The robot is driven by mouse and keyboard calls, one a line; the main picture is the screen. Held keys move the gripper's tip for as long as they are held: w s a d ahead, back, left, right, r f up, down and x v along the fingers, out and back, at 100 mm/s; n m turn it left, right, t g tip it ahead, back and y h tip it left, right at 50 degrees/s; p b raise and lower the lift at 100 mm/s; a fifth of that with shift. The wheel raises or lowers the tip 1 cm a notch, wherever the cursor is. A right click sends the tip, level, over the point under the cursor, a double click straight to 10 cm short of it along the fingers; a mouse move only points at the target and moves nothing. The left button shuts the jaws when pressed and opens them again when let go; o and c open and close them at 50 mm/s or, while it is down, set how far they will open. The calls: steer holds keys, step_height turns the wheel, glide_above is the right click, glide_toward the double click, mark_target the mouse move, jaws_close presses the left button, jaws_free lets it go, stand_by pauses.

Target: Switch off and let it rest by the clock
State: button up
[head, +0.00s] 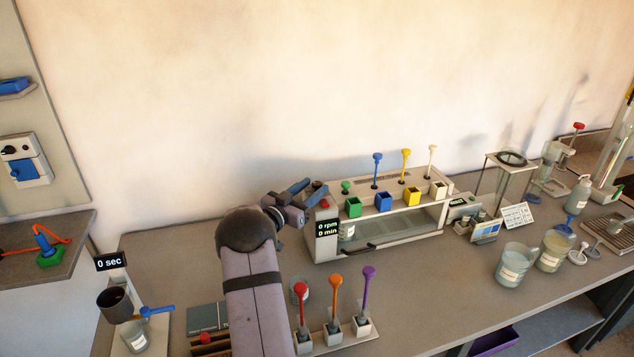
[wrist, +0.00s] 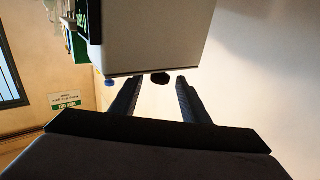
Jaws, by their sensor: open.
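A long pale bench device (head: 400,222) stands against the wall. The black display (head: 327,228) on its left end reads "0 rpm" and "0 min". A red knob (head: 324,204) sits by that end. My gripper (head: 310,188) is open at the device's upper left end, and nothing shows between its fingers. In the wrist view, the open fingers of my gripper (wrist: 158,98) point at a pale box face (wrist: 155,40), with a dark knob (wrist: 160,78) just ahead between them and a blue knob (wrist: 110,83) to the left. Contact cannot be told. A timer display (head: 110,261) at lower left reads "0 sec".
Green, blue, yellow and white holders line the device top, some with tall coloured sticks. Red, orange (head: 335,300) and purple sticks stand in front. A dark cup (head: 115,304) is at the timer. Beakers (head: 514,264) stand at right. The bench middle is mostly clear.

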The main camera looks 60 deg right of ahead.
steer(key=shift+s+d+p, duration=0.2)
steer(key=shift+d+p, duration=0.1)
steer(key=shift+d, duration=1.15)
steer(key=shift+c, duration=0.7)
steer(key=c, duration=0.9)
